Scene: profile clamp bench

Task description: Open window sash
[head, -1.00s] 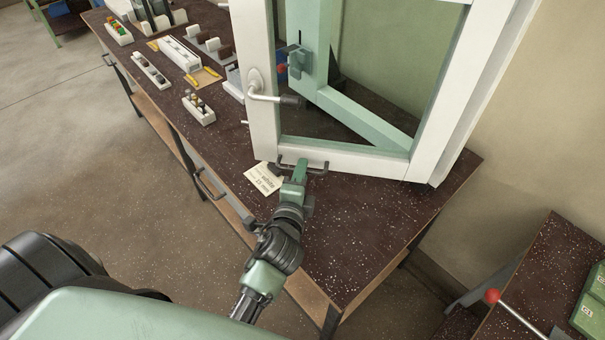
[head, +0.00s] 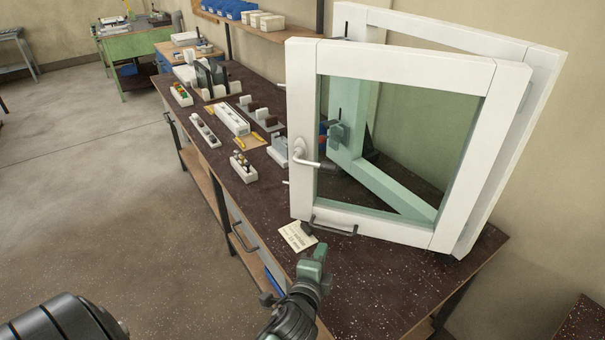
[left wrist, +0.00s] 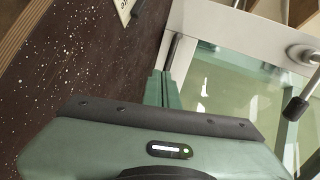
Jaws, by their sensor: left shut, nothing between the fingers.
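The white window sash (head: 305,95) with its glass pane stands over the bench, swung out at an angle from the white outer frame (head: 520,140) behind it. Its lever handle (head: 306,158) on the left stile points sideways to the right. A dark pull handle (head: 333,228) is on the bottom rail. My green left gripper (head: 319,252) is shut and empty, just below and in front of the pull handle, apart from it. In the left wrist view the shut fingers (left wrist: 162,88) show beside the sash (left wrist: 235,25) and the lever handle (left wrist: 302,98). My right gripper is not in view.
The speckled dark bench top (head: 390,285) is clear at the front right. A paper label (head: 297,236) lies by the sash's lower left corner. Small trays (head: 243,167) and blocks stand along the left of the bench.

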